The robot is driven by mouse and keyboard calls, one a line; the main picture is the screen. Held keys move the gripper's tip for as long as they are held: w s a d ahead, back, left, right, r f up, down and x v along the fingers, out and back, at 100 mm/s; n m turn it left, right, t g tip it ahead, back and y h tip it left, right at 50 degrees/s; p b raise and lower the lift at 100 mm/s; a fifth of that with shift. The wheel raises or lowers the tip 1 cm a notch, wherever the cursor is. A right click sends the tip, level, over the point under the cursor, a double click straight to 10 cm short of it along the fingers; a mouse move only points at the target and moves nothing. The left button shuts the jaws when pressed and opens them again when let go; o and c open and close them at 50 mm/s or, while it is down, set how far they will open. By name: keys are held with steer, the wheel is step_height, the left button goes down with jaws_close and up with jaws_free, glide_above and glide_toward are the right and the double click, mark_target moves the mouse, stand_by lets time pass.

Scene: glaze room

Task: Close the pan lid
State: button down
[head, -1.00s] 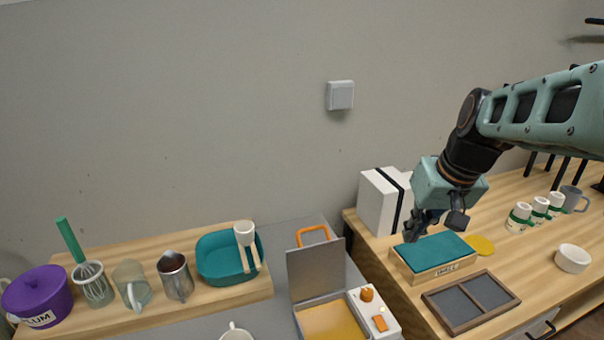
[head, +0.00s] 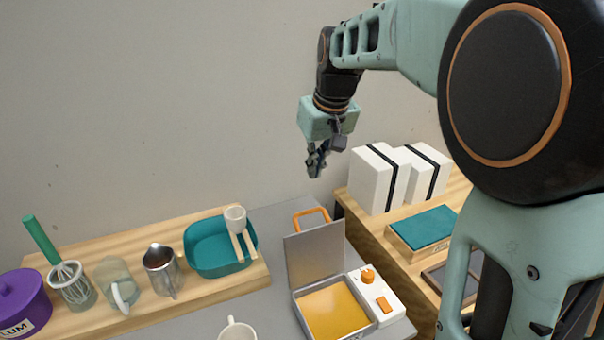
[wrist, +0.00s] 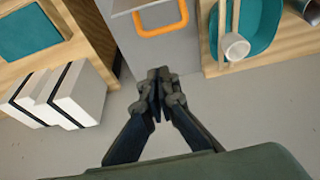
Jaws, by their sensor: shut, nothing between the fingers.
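The pan is a square appliance with a yellow inside (head: 335,308) and a white control side with orange knobs (head: 375,296). Its grey lid (head: 315,258) stands upright at the back, open. An orange handle (head: 311,217) shows at the lid's top; it also shows in the wrist view (wrist: 161,21). My gripper (head: 315,172) is shut and empty, in the air above and behind the lid, apart from it. In the wrist view my gripper (wrist: 158,76) points toward the handle, with a gap between them.
Left of the pan, a wooden board (head: 190,290) holds a teal dish (head: 218,262), a metal pitcher (head: 161,270), a whisk and a purple pot (head: 22,300). A white mug (head: 237,330) stands in front. White boxes (head: 372,182) and a teal-topped box (head: 425,228) stand right.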

step_height(320, 180, down, 9)
steer(key=a, duration=0.1)
steer(key=shift+a+f, duration=0.2)
steer(key=shift+a, duration=0.2)
stand_by(0.3)
steer(key=shift+w, duration=0.1)
stand_by(0.4)
